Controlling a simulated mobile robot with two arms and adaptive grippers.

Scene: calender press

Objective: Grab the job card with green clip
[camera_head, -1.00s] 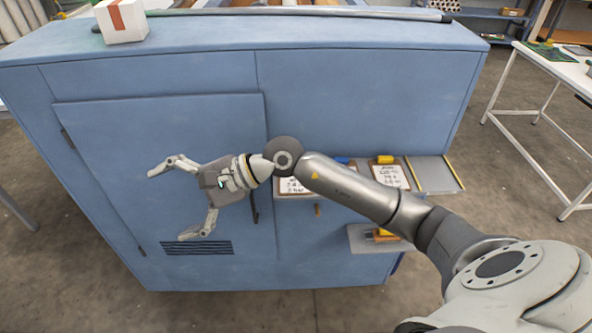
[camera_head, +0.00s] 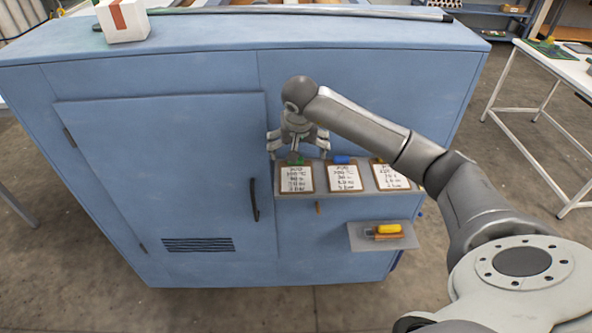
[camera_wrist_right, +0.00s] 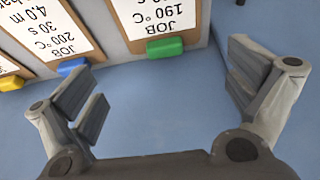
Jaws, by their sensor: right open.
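The job card with green clip (camera_head: 296,180) is the leftmost of three cards on a grey rack on the blue machine's front. Its green clip (camera_wrist_right: 165,47) shows at the top centre of the right wrist view, with the card's white sheet (camera_wrist_right: 158,14) above it. My right gripper (camera_head: 299,150) is just above this card's top edge in the head view. In the wrist view the right gripper (camera_wrist_right: 168,90) is open and empty. Its fingers are apart, either side of the green clip's line, and not touching it. My left gripper is not in view.
A blue-clip card (camera_head: 343,178) and a yellow-clip card (camera_head: 389,178) stand to the right. A small shelf (camera_head: 372,245) below holds a yellow-orange item (camera_head: 387,231). A door handle (camera_head: 254,200) is to the left. A box (camera_head: 122,22) sits on top.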

